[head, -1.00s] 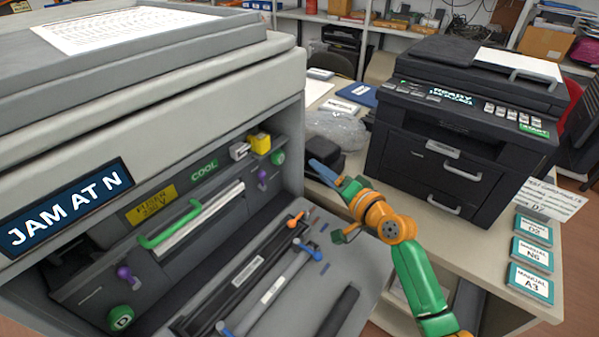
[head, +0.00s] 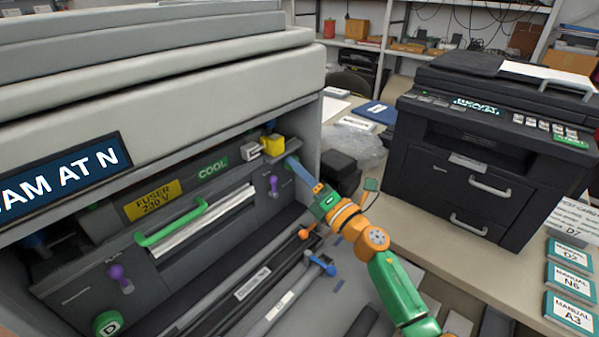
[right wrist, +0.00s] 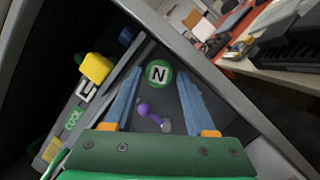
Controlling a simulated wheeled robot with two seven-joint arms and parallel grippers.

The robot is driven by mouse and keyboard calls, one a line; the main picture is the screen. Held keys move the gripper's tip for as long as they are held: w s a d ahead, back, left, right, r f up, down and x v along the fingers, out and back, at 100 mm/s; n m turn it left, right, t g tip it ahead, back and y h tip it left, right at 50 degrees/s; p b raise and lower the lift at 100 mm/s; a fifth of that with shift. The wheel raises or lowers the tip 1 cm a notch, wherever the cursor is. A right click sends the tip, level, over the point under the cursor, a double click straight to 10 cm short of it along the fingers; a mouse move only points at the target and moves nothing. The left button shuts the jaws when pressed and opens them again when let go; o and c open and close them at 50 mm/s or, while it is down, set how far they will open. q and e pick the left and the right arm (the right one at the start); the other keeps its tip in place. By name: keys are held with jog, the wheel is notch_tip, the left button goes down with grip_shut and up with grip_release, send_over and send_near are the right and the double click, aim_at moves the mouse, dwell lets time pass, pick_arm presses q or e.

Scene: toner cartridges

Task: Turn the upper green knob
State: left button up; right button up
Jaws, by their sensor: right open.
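The upper green knob (right wrist: 158,73) shows in the right wrist view as a round green disc with a white ring and the letter N. It sits on the dark inner panel of the open grey printer (head: 160,75). My right gripper (head: 291,160) is open. In the right wrist view its two blue fingers stand on either side of the knob; I cannot tell whether they touch it. In the head view the fingers mostly hide this knob. A lower green knob (head: 107,323) marked D is at the bottom left. My left gripper is not in view.
A purple lever (right wrist: 149,109) lies below the N knob, between the fingers in the wrist view. A yellow block (head: 272,145) is just left of the gripper. A green handle (head: 172,224) is on the fuser. A black printer (head: 480,150) stands at the right.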

grip_shut()
jog(key=shift+s+r+m+g+h+p, duration=0.15)
jog(key=shift+m+h+p, duration=0.45)
jog(key=shift+m+p, duration=1.5)
jog(key=shift+w+r+m+g+h+p, duration=0.15)
jog(key=shift+m+h+p, duration=0.45)
jog(key=shift+m+p, duration=1.45)
jog(key=shift+s, duration=0.1)
grip_release()
jog(key=shift+a, duration=0.1)
